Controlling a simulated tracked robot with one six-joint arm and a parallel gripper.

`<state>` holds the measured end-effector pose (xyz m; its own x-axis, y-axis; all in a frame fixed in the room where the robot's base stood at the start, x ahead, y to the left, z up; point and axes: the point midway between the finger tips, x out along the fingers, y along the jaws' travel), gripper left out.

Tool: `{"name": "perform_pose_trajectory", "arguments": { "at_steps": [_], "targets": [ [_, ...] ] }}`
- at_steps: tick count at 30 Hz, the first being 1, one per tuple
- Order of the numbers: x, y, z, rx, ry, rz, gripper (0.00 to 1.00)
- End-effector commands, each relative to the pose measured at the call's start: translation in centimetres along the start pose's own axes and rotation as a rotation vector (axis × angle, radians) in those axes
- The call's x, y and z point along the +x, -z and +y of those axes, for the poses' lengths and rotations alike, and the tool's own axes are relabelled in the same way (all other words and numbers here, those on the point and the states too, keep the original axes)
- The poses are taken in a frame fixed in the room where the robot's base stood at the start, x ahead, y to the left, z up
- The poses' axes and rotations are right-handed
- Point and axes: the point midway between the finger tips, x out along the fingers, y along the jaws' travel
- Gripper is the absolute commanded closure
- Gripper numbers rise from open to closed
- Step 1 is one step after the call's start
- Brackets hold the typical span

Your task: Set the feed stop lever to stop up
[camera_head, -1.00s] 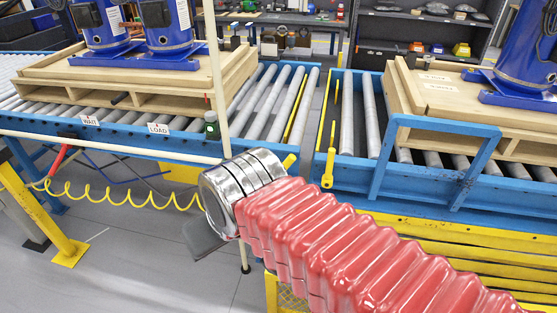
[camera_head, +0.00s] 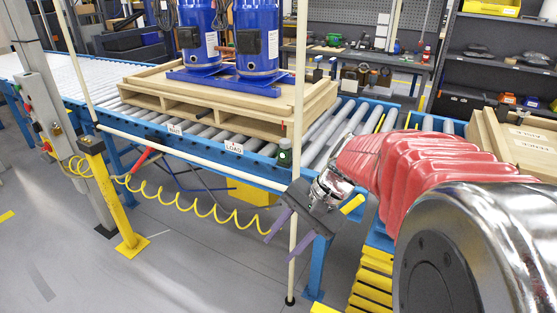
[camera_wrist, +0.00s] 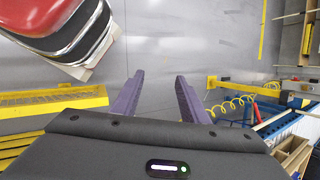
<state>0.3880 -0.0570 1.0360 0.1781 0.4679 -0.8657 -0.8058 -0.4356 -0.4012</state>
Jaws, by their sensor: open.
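A short yellow handle (camera_head: 352,204) sticks out at the near right end of the left conveyor, just right of my gripper; it may be the feed stop lever, but its label and setting are not readable. A yellow stop bar (camera_head: 379,124) lies across the conveyor end behind my arm. My gripper (camera_head: 279,250) is in front of the blue conveyor rail, with two purple fingers apart and nothing between them. In the wrist view my gripper (camera_wrist: 160,75) is open over bare grey floor, and the handle is not clearly seen there.
A pale upright post (camera_head: 297,130) stands very close to my gripper. A pallet (camera_head: 215,110) with blue compressors sits on the rollers. WAIT and LOAD tags and a green knob (camera_head: 285,152) are on the rail. A yellow coiled hose (camera_head: 190,208) hangs in front. The floor at left is clear.

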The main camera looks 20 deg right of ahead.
Motion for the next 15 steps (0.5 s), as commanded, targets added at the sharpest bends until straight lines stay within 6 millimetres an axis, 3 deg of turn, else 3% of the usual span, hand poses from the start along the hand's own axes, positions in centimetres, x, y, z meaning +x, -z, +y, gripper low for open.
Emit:
{"name": "perform_pose_trajectory", "arguments": {
  "at_steps": [15],
  "targets": [
    [-0.8, 11.7, 1.2, 0.567, 0.3, -0.255, 0.6]
  ]
}}
